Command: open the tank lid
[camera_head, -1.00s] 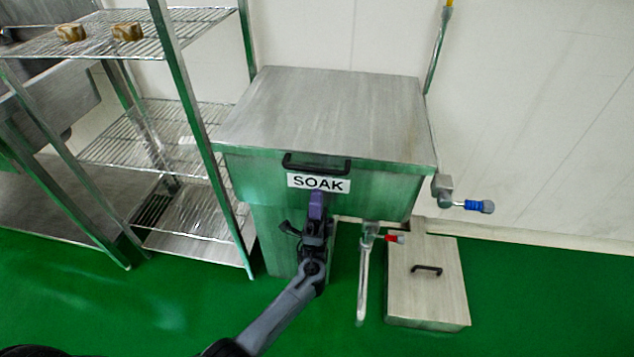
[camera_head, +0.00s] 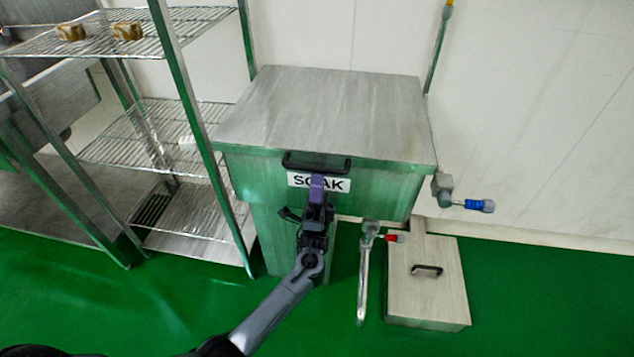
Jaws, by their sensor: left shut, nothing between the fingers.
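The steel tank (camera_head: 375,190) stands in the middle of the head view with a SOAK label on its front. Its flat lid (camera_head: 330,112) is closed. A black handle (camera_head: 316,166) sits at the lid's front edge, above the label. My left gripper (camera_head: 317,180) is shut and empty, its purple fingertips pointing up just below the handle. The fingertips cover the middle of the label. I cannot tell whether they touch the handle. My right gripper is not in view.
A wire shelf rack (camera_head: 160,125) stands close on the left, with two brown items on top. A blue-handled valve (camera_head: 478,205) sticks out on the tank's right. A red-handled valve (camera_head: 394,238) is below. A low steel box (camera_head: 430,290) stands on the green floor, front right.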

